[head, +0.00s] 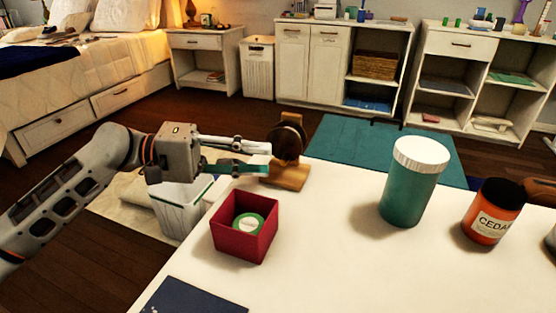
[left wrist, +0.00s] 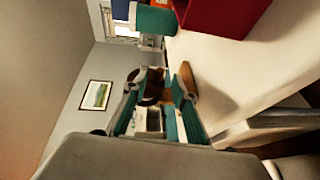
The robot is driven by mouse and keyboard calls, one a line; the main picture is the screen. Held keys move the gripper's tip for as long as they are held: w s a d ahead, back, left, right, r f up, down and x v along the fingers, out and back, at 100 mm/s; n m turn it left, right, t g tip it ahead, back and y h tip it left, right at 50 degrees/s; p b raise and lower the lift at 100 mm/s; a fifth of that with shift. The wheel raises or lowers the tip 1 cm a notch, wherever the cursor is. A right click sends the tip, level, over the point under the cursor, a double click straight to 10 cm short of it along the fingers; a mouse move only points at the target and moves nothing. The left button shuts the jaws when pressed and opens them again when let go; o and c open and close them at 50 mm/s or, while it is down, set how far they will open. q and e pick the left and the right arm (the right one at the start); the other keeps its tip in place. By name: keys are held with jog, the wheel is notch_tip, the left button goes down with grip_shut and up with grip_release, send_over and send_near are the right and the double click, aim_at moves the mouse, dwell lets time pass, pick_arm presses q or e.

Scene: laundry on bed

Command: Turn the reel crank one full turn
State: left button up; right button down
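The reel (head: 288,138) is a dark brown disc on a light wooden stand (head: 287,177), near the far left edge of the white table. My left gripper (head: 268,159) reaches in from the left with its fingers apart, its tips just left of the reel and close to the stand. In the left wrist view, the reel (left wrist: 154,90) shows beyond and between the teal-lined fingers of the left gripper (left wrist: 160,95). I cannot make out the crank handle clearly, nor whether a finger touches it. My right gripper is not in view.
A red open box (head: 245,226) holding a green-and-white round item stands in front of the reel. A teal jar with white lid (head: 414,183) and an orange cedar jar (head: 493,211) stand right. A dark blue item (head: 195,298) lies at the front. The table middle is clear.

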aim_at(284, 144)
pick_arm(q)
jog(key=shift+w+d+f, duration=0.1)
jog(key=shift+d+f, duration=0.05)
jog(key=shift+d, duration=0.85)
jog(key=shift+w+d+f, duration=0.1)
jog(key=shift+d, duration=0.9)
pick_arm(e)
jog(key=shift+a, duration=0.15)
pick_arm(q)
grip_shut()
jog(key=shift+s+d+f+h+b, duration=0.15)
jog(key=shift+f+h+b, duration=0.1)
jog(key=shift+h+b, duration=0.2)
jog(key=shift+r+n+h, duration=0.15)
jog(key=shift+n+h, duration=0.1)
jog(key=shift+n, duration=0.05)
jog(key=shift+r, duration=0.1)
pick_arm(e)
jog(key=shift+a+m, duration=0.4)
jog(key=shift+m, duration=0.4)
pick_arm(q)
grip_release()
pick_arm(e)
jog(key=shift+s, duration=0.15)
